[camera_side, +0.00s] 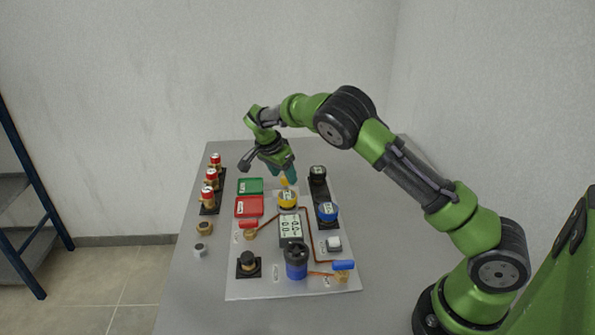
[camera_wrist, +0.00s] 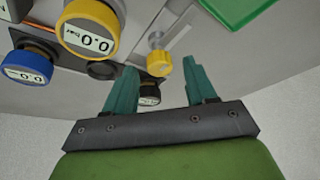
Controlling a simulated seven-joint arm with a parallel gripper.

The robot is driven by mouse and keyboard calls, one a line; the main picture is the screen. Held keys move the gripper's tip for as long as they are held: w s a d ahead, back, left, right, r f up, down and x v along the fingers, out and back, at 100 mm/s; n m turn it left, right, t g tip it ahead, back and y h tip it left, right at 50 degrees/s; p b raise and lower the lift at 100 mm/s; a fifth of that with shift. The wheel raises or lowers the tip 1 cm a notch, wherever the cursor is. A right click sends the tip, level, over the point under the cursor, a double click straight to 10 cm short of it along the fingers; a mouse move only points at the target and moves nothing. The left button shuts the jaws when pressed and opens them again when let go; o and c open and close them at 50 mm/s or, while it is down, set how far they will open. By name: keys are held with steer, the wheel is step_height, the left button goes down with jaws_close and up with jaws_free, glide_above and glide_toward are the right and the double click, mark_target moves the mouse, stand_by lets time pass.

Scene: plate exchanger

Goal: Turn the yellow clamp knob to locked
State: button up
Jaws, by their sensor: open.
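The yellow clamp knob (camera_wrist: 159,63) shows in the wrist view on a short metal stem, standing on a light plate. It lies between my two teal fingers, a little beyond their tips. My gripper (camera_wrist: 158,70) is open with nothing between its fingers. In the side view the knob (camera_side: 283,181) is a small yellow patch below my gripper (camera_side: 284,174), partly hidden by it. I cannot read any lock marking on the knob.
A green tray (camera_side: 250,186) and a red tray (camera_side: 249,206) lie to the left. Several red-topped valves (camera_side: 210,179) stand at the table's left.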

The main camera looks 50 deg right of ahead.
steer(key=shift+d+f, duration=0.25)
steer(key=shift+f, duration=0.35)
steer(key=c, duration=1)
steer(key=shift+c, duration=0.2)
